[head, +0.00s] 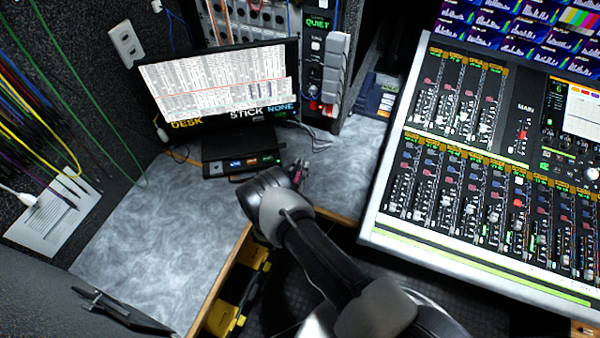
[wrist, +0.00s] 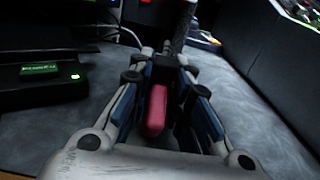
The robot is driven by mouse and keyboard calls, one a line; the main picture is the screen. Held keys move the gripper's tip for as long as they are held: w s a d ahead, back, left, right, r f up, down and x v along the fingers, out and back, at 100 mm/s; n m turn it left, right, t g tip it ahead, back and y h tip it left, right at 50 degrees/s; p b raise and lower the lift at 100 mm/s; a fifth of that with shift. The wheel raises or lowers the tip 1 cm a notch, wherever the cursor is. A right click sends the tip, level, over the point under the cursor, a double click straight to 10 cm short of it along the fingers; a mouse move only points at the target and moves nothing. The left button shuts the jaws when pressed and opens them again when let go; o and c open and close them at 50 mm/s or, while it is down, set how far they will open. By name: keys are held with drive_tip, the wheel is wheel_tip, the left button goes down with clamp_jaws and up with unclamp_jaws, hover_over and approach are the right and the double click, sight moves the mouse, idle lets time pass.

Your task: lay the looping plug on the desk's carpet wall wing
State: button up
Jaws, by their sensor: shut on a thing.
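My gripper (head: 300,172) is at the desk's inner corner, in front of a small black box. In the wrist view my gripper (wrist: 166,65) is shut on a pink-red plug (wrist: 155,110) lying lengthwise between the fingers. Its far end is hidden or too dark to tell, and no loop shows clearly. In the head view the plug is mostly hidden by my arm. The desk wing by the carpet wall (head: 150,235) is a marbled grey surface to the left, mostly bare. The dark speckled carpet wall (head: 80,120) rises behind it.
A monitor (head: 220,85) stands behind the black box (head: 240,162), with pale cables beside it. A mixing console (head: 480,180) fills the right. A black bracket-like item (head: 125,312) is at the wing's front left. A paper sheet (head: 52,215) and coloured cables are on the wall.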

sight(300, 165)
clamp_jaws()
drive_tip(key=shift+r, duration=0.1)
wheel_tip(300, 165, up, 20)
drive_tip(key=p, duration=0.6)
